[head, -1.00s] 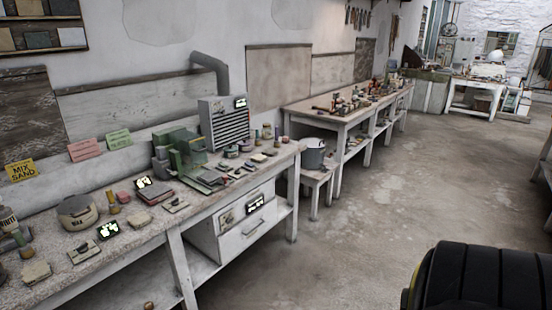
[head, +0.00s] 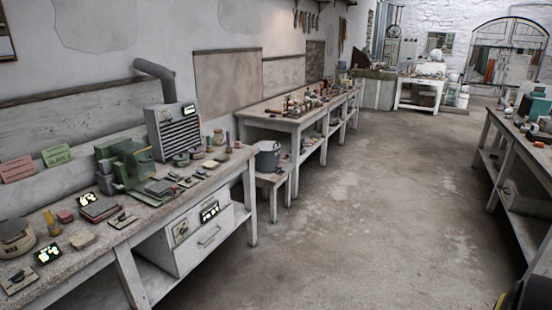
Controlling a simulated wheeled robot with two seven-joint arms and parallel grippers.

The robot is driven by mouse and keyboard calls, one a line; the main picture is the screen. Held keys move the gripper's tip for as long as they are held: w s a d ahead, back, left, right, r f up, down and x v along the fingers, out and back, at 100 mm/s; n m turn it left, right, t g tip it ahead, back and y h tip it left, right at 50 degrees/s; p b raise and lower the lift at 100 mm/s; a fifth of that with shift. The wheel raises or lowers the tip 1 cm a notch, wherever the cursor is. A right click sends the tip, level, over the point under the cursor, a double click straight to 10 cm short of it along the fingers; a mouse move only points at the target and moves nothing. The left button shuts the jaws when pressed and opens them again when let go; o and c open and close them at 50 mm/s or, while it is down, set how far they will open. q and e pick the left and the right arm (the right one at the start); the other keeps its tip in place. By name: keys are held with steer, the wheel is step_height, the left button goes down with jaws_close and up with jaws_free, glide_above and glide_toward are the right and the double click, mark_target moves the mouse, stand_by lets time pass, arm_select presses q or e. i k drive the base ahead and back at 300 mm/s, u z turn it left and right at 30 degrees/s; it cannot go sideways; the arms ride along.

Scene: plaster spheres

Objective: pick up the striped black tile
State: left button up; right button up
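I cannot make out a striped black tile in the head view. Small flat pieces lie on the near left workbench (head: 128,235), too small to identify for sure. Neither gripper is in view. A dark rounded shape at the bottom right corner may be part of my own body.
The left bench bears a green machine (head: 126,163) and a grey vented box (head: 174,132). A bucket (head: 267,157) sits on a low stool beyond. Another bench (head: 510,150) stands at the right. The concrete floor (head: 360,215) between is clear.

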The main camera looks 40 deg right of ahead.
mark_target(221, 158)
steer(key=z, duration=1.15)
steer(key=i, duration=1.2)
steer(key=z, duration=0.35)
steer(key=i, duration=1.9)
steer(key=u, duration=1.45)
steer(key=i, duration=0.2)
steer(key=z, duration=0.2)
